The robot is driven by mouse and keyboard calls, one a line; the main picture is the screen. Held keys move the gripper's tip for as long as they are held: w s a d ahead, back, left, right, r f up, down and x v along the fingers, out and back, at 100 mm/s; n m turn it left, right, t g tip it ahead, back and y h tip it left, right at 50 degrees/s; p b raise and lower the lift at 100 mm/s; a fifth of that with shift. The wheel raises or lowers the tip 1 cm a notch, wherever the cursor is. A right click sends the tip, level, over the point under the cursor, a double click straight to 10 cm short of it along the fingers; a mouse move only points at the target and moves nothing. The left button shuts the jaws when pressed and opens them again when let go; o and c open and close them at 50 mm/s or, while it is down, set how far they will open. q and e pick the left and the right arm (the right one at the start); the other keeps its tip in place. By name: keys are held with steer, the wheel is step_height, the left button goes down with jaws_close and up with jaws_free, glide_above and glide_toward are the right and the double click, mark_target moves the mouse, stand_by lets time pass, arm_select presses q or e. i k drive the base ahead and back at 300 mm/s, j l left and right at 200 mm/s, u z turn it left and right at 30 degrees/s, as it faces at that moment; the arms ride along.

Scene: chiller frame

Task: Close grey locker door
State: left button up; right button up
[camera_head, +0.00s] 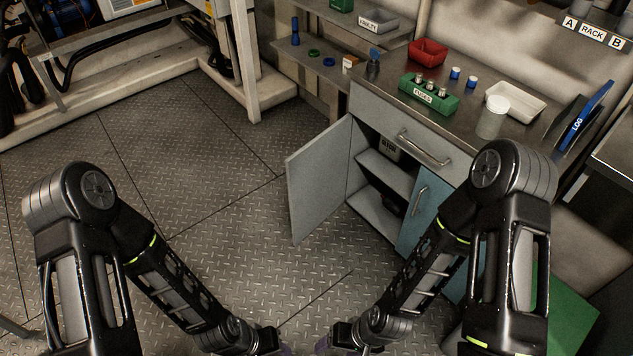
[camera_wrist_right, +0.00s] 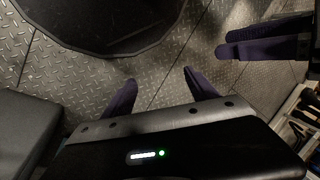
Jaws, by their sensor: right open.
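The grey locker door (camera_head: 318,178) stands swung wide open on the left of the workbench cabinet. Its hinge side is at the cabinet's left front edge, and the shelves inside are exposed. My right gripper (camera_head: 322,346) is at the bottom edge of the head view, well short of the door. In the right wrist view its two purple fingers (camera_wrist_right: 158,92) are spread with only floor between them. My left gripper (camera_head: 287,350) is partly cut off at the bottom of the head view. Its purple fingers also show in the right wrist view (camera_wrist_right: 266,39), but their opening is unclear.
A blue door (camera_head: 425,205) covers the cabinet's right part, below a grey drawer with a handle (camera_head: 425,148). The bench top holds a green fuse block (camera_head: 429,94), a red bin (camera_head: 428,52) and a white-lidded jar (camera_head: 493,117). The plate floor (camera_head: 220,200) left of the door is clear.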

mark_target(316, 173)
steer(key=i+j+z, duration=0.1)
steer(key=z, duration=1)
steer(key=i+j+z, duration=0.2)
steer(key=j+z, duration=0.2)
steer(key=j, duration=0.35)
steer(key=i+j+z, duration=0.1)
steer(key=j+z, duration=0.3)
steer(key=j, duration=0.35)
steer(key=j+z, duration=0.4)
steer(key=j, duration=1.4)
steer(key=k+j, duration=0.1)
steer(key=j, duration=0.9)
